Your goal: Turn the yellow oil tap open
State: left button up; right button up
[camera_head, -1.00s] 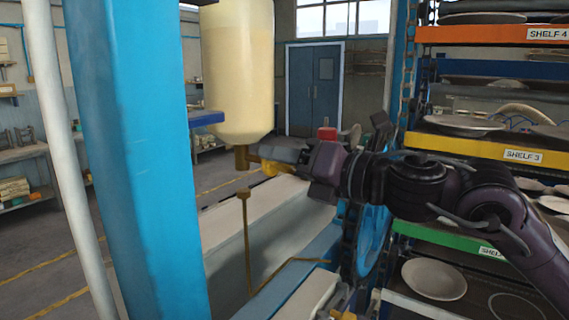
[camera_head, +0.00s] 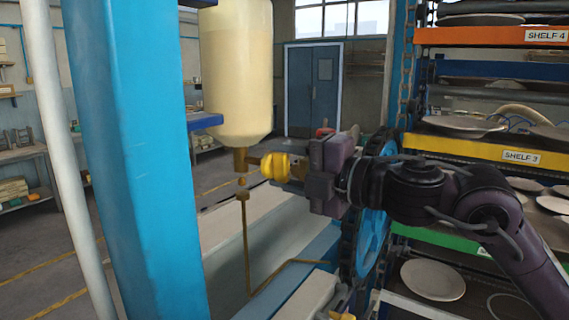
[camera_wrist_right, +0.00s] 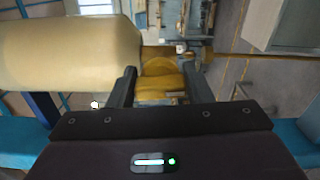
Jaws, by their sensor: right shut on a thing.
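The yellow oil tap (camera_head: 274,167) sits at the brass outlet under a large cream oil bottle (camera_head: 238,75). My right gripper (camera_head: 290,168) reaches it from the right and is shut on it. In the right wrist view the tap (camera_wrist_right: 160,82) lies between the two dark fingers of the gripper (camera_wrist_right: 160,76). A small amber drop (camera_head: 242,181) hangs in the gap between the outlet and the brass cup (camera_head: 243,193) of a thin pipe below. My left gripper is not in view.
A blue post (camera_head: 135,160) stands at the left. A blue chain wheel (camera_head: 372,240) is below and behind my right arm. Shelves with plates, such as the yellow shelf (camera_head: 470,147), stand close on the right.

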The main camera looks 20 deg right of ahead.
jog(key=shift+m, duration=0.6)
jog(key=o, duration=1)
jog(key=shift+f, duration=0.1)
jog(key=shift+s+d+f, duration=0.1)
jog(key=shift+s+d, duration=0.1)
jog(key=shift+d, duration=0.05)
jog(key=b+v, duration=0.5)
jog(key=v, duration=0.2)
jog(key=shift+s, duration=0.1)
